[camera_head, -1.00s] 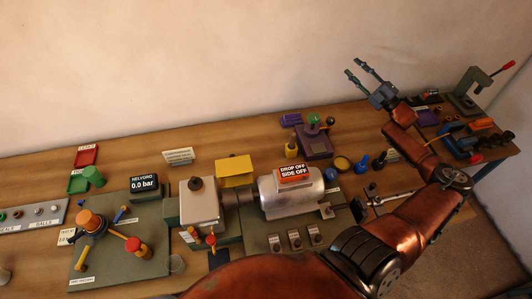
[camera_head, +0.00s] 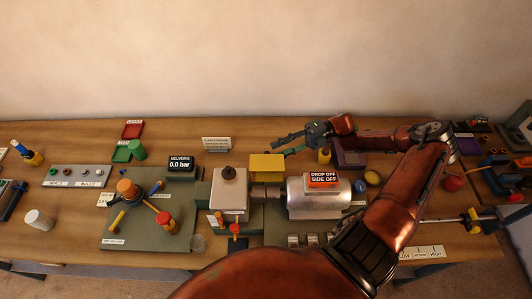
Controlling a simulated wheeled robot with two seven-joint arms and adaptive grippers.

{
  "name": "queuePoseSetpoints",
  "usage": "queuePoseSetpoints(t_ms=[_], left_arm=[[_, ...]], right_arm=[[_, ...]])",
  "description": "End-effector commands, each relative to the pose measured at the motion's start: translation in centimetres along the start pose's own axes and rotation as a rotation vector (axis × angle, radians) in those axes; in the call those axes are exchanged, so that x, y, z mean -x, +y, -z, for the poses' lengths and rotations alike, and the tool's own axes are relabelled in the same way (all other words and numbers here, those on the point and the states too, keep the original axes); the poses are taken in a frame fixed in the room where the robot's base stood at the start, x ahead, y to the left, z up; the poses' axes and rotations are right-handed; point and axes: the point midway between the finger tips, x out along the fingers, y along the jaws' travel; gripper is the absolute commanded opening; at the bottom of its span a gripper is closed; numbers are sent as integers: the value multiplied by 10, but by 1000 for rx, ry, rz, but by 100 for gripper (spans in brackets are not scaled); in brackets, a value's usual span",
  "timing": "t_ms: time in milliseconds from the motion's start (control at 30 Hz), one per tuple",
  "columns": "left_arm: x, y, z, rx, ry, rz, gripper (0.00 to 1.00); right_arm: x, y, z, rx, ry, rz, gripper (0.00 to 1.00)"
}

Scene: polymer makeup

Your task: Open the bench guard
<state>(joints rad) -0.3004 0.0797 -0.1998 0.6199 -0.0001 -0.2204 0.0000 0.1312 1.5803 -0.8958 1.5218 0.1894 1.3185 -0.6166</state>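The bench machine has a grey upright housing (camera_head: 229,194) joined by a dark coupling (camera_head: 265,193) to a silver cylinder (camera_head: 318,205). A yellow boxy cover (camera_head: 267,166), which looks like the guard, stands behind the coupling, leaving the coupling exposed from above. My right gripper (camera_head: 279,146) points left, just behind or above the yellow cover's back edge. Its fingers are spread and hold nothing visible. I cannot tell whether a fingertip touches the cover. My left gripper is not in view.
An orange "DROP OFF SIDE OFF" sign (camera_head: 322,180) sits on the cylinder. A display reading 0.0 bar (camera_head: 180,164) and a green plate with an orange-knobbed valve (camera_head: 127,188) are left. A purple block (camera_head: 349,159) stands close under my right forearm.

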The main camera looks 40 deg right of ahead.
Motion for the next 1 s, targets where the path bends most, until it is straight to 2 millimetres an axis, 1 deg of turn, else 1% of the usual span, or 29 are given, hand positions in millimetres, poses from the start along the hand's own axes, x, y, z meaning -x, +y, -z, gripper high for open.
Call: queuePoseSetpoints(t_ms=[33, 100, 200, 300, 433, 667, 1000], left_arm=[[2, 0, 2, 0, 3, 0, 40], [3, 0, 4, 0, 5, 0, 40], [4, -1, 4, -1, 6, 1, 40], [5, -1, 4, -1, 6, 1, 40], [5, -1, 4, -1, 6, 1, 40], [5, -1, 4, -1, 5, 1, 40], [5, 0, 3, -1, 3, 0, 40]], right_arm=[[-9, 2, 0, 1, 3, -3, 32], [-20, 2, 0, 1, 1, -3, 32], [-34, 1, 0, 0, 0, -3, 32], [-43, 1, -1, 0, -1, -2, 32], [-48, 0, -1, 0, -3, -1, 32], [-49, 0, -1, 0, -3, -1, 32], [-49, 0, -1, -1, -3, -1, 9]])
